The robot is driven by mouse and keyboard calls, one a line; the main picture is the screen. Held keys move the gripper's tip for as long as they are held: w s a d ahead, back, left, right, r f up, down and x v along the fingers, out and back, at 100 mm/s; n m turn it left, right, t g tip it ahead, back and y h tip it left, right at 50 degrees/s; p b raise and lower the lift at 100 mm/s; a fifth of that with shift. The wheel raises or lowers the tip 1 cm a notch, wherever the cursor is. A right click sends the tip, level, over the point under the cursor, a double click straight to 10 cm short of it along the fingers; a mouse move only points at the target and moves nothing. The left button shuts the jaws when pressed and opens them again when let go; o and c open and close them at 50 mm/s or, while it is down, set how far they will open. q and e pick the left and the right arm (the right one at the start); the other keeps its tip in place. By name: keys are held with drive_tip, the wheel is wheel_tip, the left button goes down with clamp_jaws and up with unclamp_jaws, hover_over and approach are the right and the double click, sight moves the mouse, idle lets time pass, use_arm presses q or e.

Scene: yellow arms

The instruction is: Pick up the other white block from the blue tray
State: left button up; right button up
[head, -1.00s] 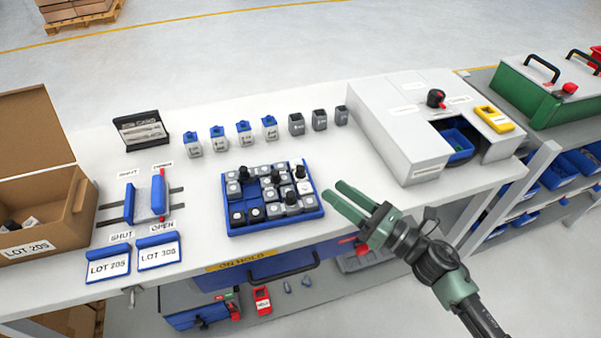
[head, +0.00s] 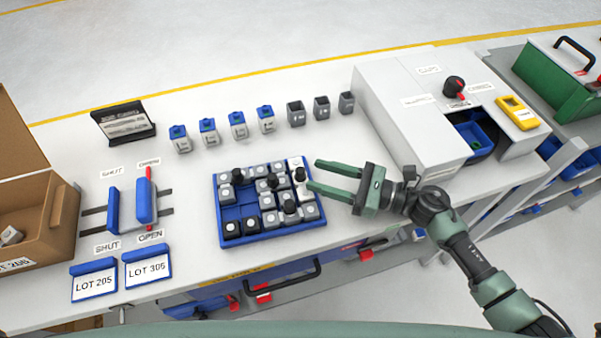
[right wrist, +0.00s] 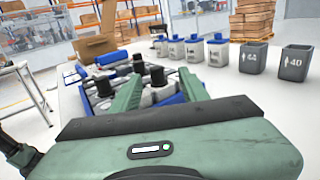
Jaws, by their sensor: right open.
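The blue tray (head: 218,216) lies on the bench, holding grey, black and white blocks, several with black knobs. A white block (head: 296,162) is at its back right corner, with a black knob (head: 299,174) close in front of it. My right gripper (head: 313,174) is open and empty at the tray's right side, its fingertips by that corner and one finger reaching over the edge. In the right wrist view, a dark knob (right wrist: 157,75) shows between the two green fingers; the block under it is partly hidden. My left gripper is not in view.
A white machine (head: 420,120) with a blue bin (head: 475,138) stands right of the gripper. Blue-topped bottles (head: 208,138) and grey cups (head: 321,107) line the back. Blue sliders (head: 144,200), lot signs (head: 147,268) and a cardboard box (head: 62,210) are at left.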

sight(305, 173)
drive_tip(key=p+x, duration=0.2)
drive_tip(key=x, duration=0.2)
drive_tip(key=shift+a+r, duration=0.1)
drive_tip(key=shift+a, duration=0.65)
drive_tip(key=shift+d, duration=0.1)
clamp_jaws()
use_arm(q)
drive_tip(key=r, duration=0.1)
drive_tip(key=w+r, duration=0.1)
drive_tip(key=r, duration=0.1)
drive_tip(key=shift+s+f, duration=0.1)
